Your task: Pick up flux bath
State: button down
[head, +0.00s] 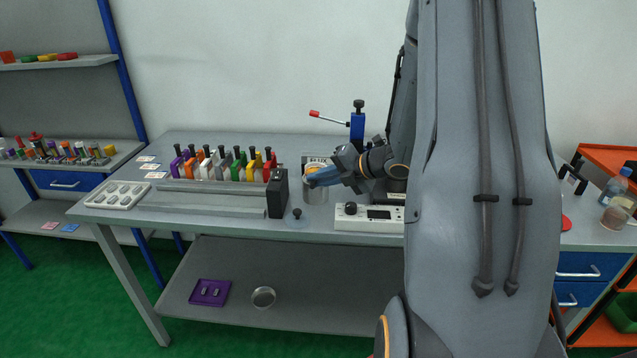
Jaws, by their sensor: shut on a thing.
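The flux bath looks to be the small grey metal pot (317,196) on the right half of the workbench, with an amber colour showing at its top. My gripper (318,178) reaches in from the right with its blue fingers at the pot's rim. It is shut on the pot. The fingers and wrist hide part of the rim, and I cannot tell whether the pot's base touches the bench. A clear round lid with a knob (297,219) lies on the bench in front of the pot.
A black box (277,193) stands close left of the pot. A white control unit (368,218) sits right, a blue lever press (357,125) behind. Several coloured holders (222,165) line the bench, with a white tray (118,194) far left. My arm hides the bench's right part.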

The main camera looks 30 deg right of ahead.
notch_tip(320, 180, up, 9)
jog(key=b, duration=0.1)
jog(key=shift+f, duration=0.15)
dwell(0.5)
dwell(0.8)
